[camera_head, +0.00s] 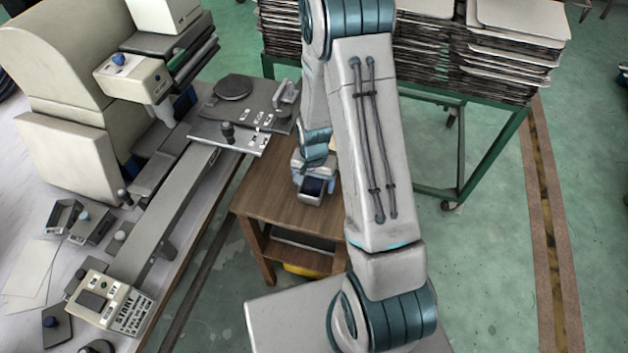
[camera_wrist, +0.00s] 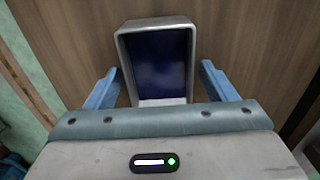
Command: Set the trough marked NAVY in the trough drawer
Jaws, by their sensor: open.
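A grey open-topped trough with a dark navy inside (camera_wrist: 156,24) lies below my gripper in the wrist view. It also shows in the head view (camera_head: 309,199), on a small brown wooden table (camera_head: 262,197). No lettering on it is readable. My gripper (camera_wrist: 160,68) is open, with one blue finger on each side of the trough's near part. Gaps show between the fingers and its walls. I cannot make out a trough drawer for certain.
A grey workbench with a machine (camera_head: 75,80) stands left, with small open grey boxes (camera_head: 62,215) and a START box (camera_head: 108,304) on it. A green-framed rack (camera_head: 487,150) with stacked trays stands behind.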

